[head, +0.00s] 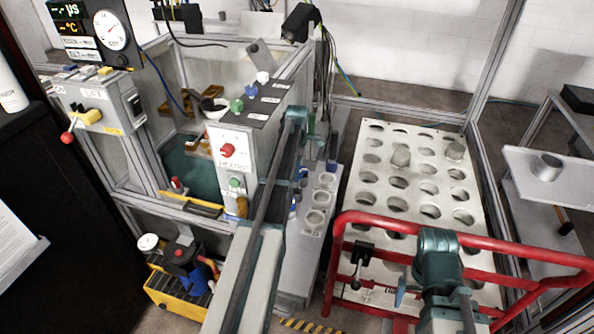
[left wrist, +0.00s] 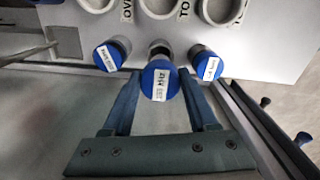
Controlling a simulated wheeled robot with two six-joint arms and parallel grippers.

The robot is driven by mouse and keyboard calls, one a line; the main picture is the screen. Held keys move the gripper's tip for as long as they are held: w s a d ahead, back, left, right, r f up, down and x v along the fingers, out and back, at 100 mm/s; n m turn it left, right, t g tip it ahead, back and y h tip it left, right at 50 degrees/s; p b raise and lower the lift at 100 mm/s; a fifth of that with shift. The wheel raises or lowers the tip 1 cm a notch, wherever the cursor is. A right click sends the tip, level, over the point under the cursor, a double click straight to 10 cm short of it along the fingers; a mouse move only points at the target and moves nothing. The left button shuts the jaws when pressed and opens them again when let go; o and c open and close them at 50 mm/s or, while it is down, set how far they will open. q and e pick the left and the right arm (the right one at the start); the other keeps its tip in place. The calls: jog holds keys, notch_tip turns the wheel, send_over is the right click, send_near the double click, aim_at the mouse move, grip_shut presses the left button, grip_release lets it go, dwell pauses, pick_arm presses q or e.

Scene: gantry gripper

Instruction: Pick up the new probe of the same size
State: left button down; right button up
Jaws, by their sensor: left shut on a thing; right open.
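Three blue-capped probes stand in a row in the left wrist view: a left one (left wrist: 110,55), a middle one (left wrist: 160,80) and a right one (left wrist: 207,64). Each cap has a white label, too small to read surely. My left gripper (left wrist: 160,92) is shut on the middle probe, a finger on each side of its cap. The probe looks upright between the others. In the head view, my left gripper (head: 301,178) reaches down beside the grey rack; the arm partly hides the probes. My right gripper (head: 402,290) is low behind the red rail, open, mostly hidden by its arm.
The grey rack (head: 318,180) has round cups along its right side. A heater control box (head: 232,155) stands close left of my left arm. A pale perforated plate (head: 375,215) lies to the right, behind a red guard rail (head: 520,243). A metal cup (head: 547,168) stands on the right shelf.

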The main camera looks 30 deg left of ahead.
pick_arm(q)
jog(key=w+d, duration=0.4)
jog(key=d, duration=1.3)
jog(key=shift+d+b, duration=0.25)
jog(key=shift+b, duration=0.1)
jog(key=shift+w, duration=0.1)
